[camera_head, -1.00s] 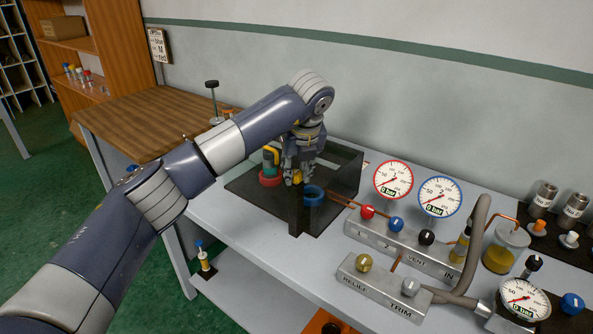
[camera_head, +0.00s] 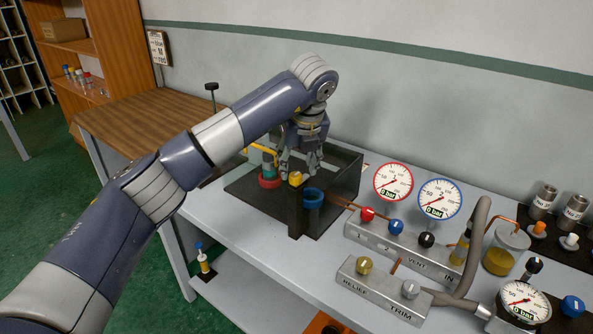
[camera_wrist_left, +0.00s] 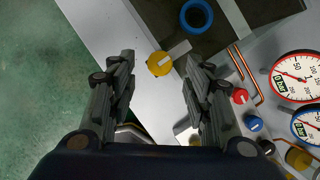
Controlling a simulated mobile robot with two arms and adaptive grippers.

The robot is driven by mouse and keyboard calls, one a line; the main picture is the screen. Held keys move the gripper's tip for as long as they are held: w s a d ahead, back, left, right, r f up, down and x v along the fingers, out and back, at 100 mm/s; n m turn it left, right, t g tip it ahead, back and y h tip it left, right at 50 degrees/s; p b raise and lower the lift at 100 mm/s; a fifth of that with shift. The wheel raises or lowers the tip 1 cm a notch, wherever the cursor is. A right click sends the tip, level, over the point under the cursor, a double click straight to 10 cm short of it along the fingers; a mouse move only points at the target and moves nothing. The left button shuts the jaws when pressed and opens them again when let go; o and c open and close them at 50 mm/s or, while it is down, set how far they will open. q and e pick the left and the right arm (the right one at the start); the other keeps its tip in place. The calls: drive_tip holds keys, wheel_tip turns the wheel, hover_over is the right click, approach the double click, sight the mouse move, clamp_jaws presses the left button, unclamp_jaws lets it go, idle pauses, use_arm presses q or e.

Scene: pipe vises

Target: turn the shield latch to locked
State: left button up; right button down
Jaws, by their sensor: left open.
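The shield latch (camera_head: 296,179) is a small yellow knob at the top of the dark post at the shield's front corner. In the left wrist view the yellow knob (camera_wrist_left: 158,64) has a pale bar pointing right and slightly up, towards the dark plate. My left gripper (camera_head: 299,168) is open just above the knob, pointing down. In the left wrist view its fingertips (camera_wrist_left: 160,60) appear on either side of the knob, with gaps and nothing held. The transparent shield (camera_head: 345,172) stands behind and right of the gripper. My right gripper is not in view.
Red (camera_head: 393,181) and blue (camera_head: 440,197) gauges read 0 bar. A valve block (camera_head: 405,243) stands on the bench's right side.

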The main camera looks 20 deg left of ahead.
use_arm(q)
drive_tip(key=v, duration=0.8)
drive_tip(key=shift+r, duration=0.2)
drive_tip(key=shift+s+d, duration=0.1)
